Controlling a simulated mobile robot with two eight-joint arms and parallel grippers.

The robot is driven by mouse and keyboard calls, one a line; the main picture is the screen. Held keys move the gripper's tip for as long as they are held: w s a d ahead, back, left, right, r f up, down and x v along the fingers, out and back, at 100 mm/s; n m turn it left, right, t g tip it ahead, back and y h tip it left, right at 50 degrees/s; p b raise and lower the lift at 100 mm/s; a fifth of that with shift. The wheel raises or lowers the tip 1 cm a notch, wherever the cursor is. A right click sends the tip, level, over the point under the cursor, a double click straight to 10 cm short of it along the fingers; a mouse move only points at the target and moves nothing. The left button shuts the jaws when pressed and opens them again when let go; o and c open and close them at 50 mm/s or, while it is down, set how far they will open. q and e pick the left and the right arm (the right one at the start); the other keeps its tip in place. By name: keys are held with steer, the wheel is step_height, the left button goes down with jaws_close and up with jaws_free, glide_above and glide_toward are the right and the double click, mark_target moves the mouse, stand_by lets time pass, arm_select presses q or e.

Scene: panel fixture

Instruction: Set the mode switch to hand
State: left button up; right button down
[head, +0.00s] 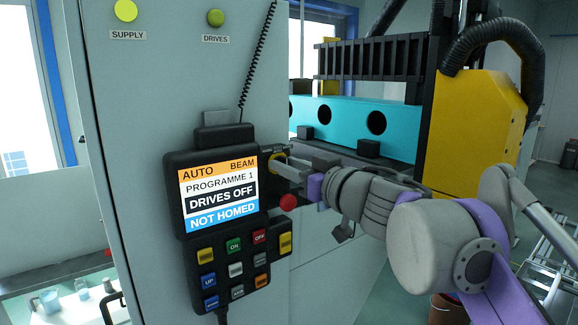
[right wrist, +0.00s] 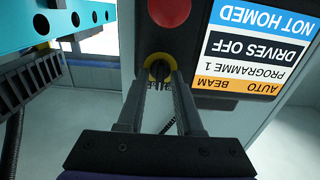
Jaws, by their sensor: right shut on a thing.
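The mode switch (head: 271,152) is a small rotary switch with a yellow ring on the upper right of the black pendant (head: 180,222). My right gripper (head: 285,165) reaches it from the right and partly covers it. In the right wrist view the switch (right wrist: 157,59) lies between the tips of my right gripper (right wrist: 160,77), which is shut on its knob. The knob's exact angle and most of its labels are hidden or too small to read. The pendant screen (head: 217,197) reads AUTO, BEAM, PROGRAMME 1, DRIVES OFF, NOT HOMED. My left gripper is not in view.
A red mushroom button (head: 288,202) sits just below the switch. Coloured keys (head: 234,245) fill the pendant's lower part. The pendant is on a grey cabinet (head: 150,110) with lit SUPPLY (head: 126,10) and dimmer DRIVES (head: 216,18) lamps. A turquoise beam (head: 345,118) stands behind.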

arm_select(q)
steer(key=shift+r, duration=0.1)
arm_select(e)
steer(key=shift+n, duration=0.3)
steer(key=n+p, duration=0.1)
steer(key=n, duration=0.3)
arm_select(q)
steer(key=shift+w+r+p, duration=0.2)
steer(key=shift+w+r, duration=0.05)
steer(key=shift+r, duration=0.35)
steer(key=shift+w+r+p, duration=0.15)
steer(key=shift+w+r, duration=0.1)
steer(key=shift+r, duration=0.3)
arm_select(e)
steer(key=shift+s+a+n, duration=0.1)
steer(key=shift+n, duration=2)
steer(key=c, duration=0.9)
jaws_free()
